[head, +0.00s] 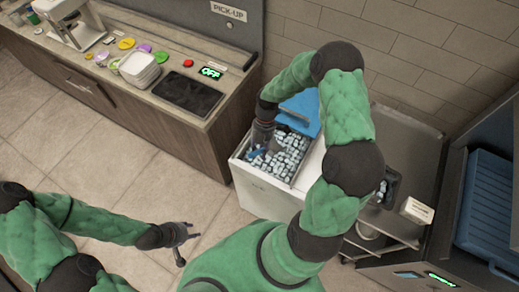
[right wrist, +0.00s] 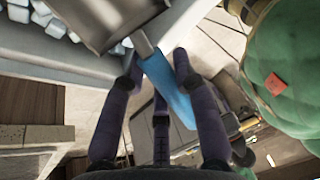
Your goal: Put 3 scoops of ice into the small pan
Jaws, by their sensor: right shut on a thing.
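My right gripper (right wrist: 160,85) is shut on the blue handle (right wrist: 172,95) of a metal ice scoop (right wrist: 105,18). In the head view this gripper (head: 262,138) is at the left side of the open white ice bin (head: 262,192), low over the ice cubes (head: 285,152). The scoop's contents are not visible. A small dark pan (head: 391,193) holding a few ice cubes sits on the metal counter, partly hidden by my right arm. My left gripper (head: 186,243) is open and empty over the floor.
The bin's blue lid (head: 303,112) is raised behind the ice. A small white box (head: 417,211) stands right of the pan. Blue equipment (head: 495,210) is at the right.

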